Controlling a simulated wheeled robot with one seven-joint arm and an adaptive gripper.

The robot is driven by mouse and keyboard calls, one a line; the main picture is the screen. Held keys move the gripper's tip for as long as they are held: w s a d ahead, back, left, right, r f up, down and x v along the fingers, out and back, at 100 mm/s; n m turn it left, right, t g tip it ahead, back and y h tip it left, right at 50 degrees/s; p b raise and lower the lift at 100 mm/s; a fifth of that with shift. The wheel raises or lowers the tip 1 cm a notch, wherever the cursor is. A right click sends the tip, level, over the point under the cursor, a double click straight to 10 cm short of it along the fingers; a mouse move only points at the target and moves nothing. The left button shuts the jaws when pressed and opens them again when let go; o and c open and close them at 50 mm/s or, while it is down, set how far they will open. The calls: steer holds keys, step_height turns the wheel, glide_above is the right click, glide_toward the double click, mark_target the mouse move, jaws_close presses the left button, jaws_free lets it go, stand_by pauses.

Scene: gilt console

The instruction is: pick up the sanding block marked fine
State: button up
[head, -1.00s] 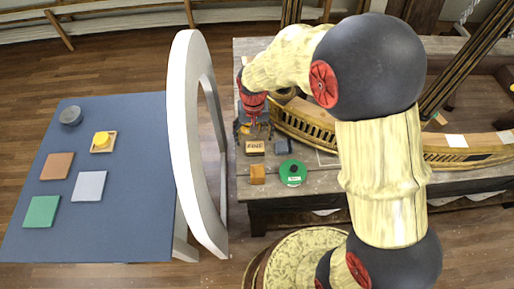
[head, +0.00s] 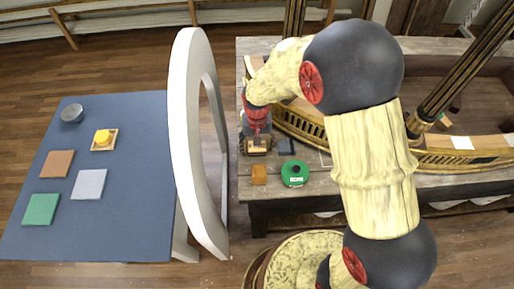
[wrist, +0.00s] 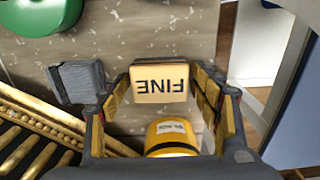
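The sanding block marked FINE (head: 257,150) is tan and sits on the worn wooden top near its left end. In the wrist view its lettered face (wrist: 160,83) shows upside down. My gripper (wrist: 161,88) is open, with one finger on each side of the block. The fingertips are close to its sides; I cannot tell whether they touch. In the head view my gripper (head: 257,140) is over the block and hides part of it.
A dark grey block (head: 286,146), a green round tin (head: 295,174) and an orange block (head: 259,175) are nearby. A yellow labelled cylinder (wrist: 172,137) stands close to my fingers. A gilt rail (head: 310,132) is right; a white oval frame (head: 183,120) is left.

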steer(key=c, duration=1)
steer(key=shift+r, duration=0.1)
steer(key=shift+r, duration=0.3)
step_height(320, 180, up, 2)
steer(key=shift+r+p, duration=0.1)
steer(key=shift+p, duration=0.4)
steer(key=s+r+p, duration=0.1)
steer(key=s+r, duration=0.2)
steer(key=s, duration=0.1)
steer(key=s+r, duration=0.3)
steer(key=s, duration=0.2)
steer(key=s+r+p, duration=0.1)
steer(key=s+r, duration=0.3)
steer(key=s, duration=0.1)
steer(key=shift+a+p, duration=0.2)
steer(key=shift+p, duration=0.1)
